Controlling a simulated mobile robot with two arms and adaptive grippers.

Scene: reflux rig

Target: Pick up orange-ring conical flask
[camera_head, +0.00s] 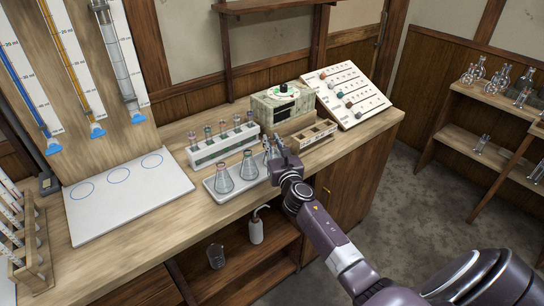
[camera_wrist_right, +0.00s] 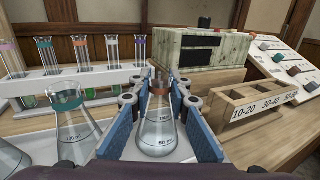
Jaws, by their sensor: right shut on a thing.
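The orange-ring conical flask (camera_wrist_right: 158,130) stands upright in the right wrist view, clear glass with an orange band at its neck. My right gripper (camera_wrist_right: 160,105) has one blue finger pad on each side of it and is shut on it. In the head view my right gripper (camera_head: 277,150) reaches the right end of the white tray (camera_head: 215,194) and mostly hides this flask. A teal-ring flask (camera_wrist_right: 72,125) stands just left of the gripper. I cannot tell whether the held flask touches the tray. My left gripper is not in view.
A white rack of test tubes (camera_head: 225,147) stands behind the tray. A wooden compartment box (camera_head: 311,138), a green-topped device (camera_head: 283,102) and a sloped panel (camera_head: 345,95) lie right and behind. A white board with circles (camera_head: 125,200) leaves free room at left.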

